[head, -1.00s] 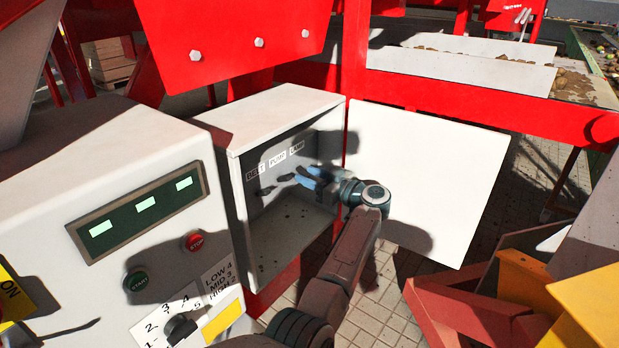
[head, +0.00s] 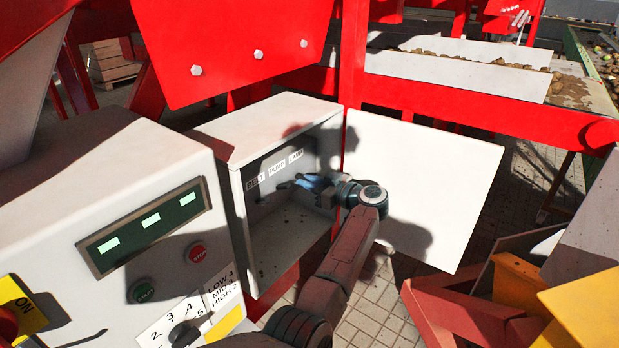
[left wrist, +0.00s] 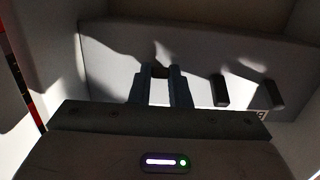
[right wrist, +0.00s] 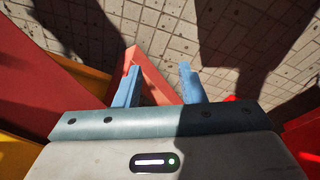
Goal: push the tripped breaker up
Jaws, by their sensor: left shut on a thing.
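The open grey breaker box (head: 268,118) stands at the middle of the head view. Its back panel carries labels reading belt, pump and lamp. My left gripper (head: 300,184) is inside it, below the lamp label (head: 296,156). In the left wrist view, the left fingers (left wrist: 160,82) are close together on a dark breaker lever (left wrist: 160,71), apparently the lamp one; its tip is mostly hidden. Two other dark levers, one nearer (left wrist: 221,90) and one farther (left wrist: 272,94), stand free beside it. My right gripper (right wrist: 160,84) is open and empty above the paving.
The box's white door (head: 430,180) hangs open to the right of my left arm. A control cabinet (head: 100,185) with a display and buttons stands left of the box. Red machine beams (head: 480,110) run behind. Yellow and red parts lie at lower right.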

